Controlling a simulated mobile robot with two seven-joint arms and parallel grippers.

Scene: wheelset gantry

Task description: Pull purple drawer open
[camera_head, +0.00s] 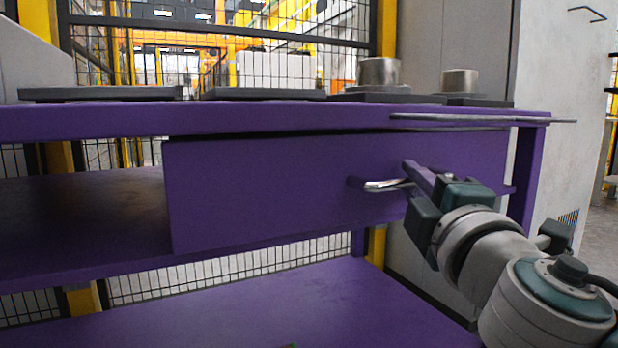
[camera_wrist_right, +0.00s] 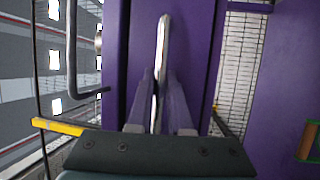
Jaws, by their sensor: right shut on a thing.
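The purple drawer (camera_head: 270,185) hangs under the purple table top (camera_head: 260,117) in the head view. Its front also shows in the right wrist view (camera_wrist_right: 195,50). A silver bar handle (camera_head: 383,186) sticks out from the drawer front; in the right wrist view the handle (camera_wrist_right: 162,50) runs between the fingers. My right gripper (camera_head: 408,182) is shut on the handle, and its fingers hide the handle's right end. In the right wrist view the right gripper (camera_wrist_right: 160,95) has one finger on each side of the bar. My left gripper is not in view.
Dark plates (camera_head: 265,95) and two metal cylinders (camera_head: 380,73) stand on the table top. A thin flat grey piece (camera_head: 480,119) juts over its front edge at right. A lower purple shelf (camera_head: 240,315) is mostly bare. A mesh fence (camera_head: 225,265) stands behind.

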